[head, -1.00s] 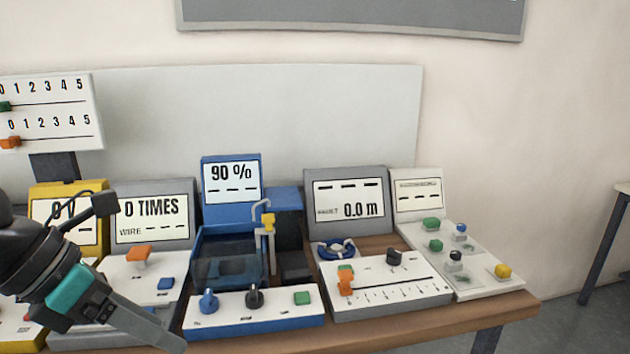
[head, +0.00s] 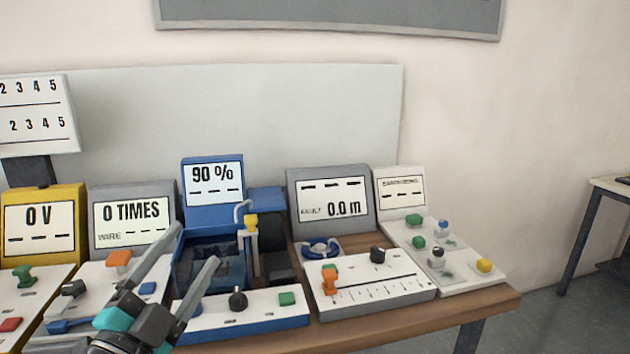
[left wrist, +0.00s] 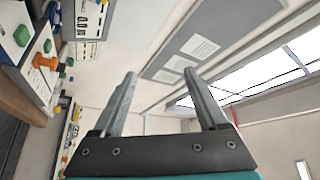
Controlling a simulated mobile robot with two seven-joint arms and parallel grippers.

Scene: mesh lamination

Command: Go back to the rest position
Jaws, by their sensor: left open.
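My left gripper (head: 183,274) is at the lower left of the head view, in front of the blue machine (head: 213,205) and the grey "0 TIMES" machine (head: 132,215). Its two fingers are spread apart with nothing between them. In the left wrist view the same gripper (left wrist: 165,95) shows open and empty, with wall and ceiling beyond the fingers. It hides part of the blue machine's front panel. My right gripper is not in view.
A wooden table (head: 470,308) carries the yellow "0 V" machine (head: 40,225), a grey "0.0 m" machine (head: 331,205) and a white panel with several knobs (head: 455,262). A backboard (head: 330,110) stands behind. Another table (head: 600,190) is at far right.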

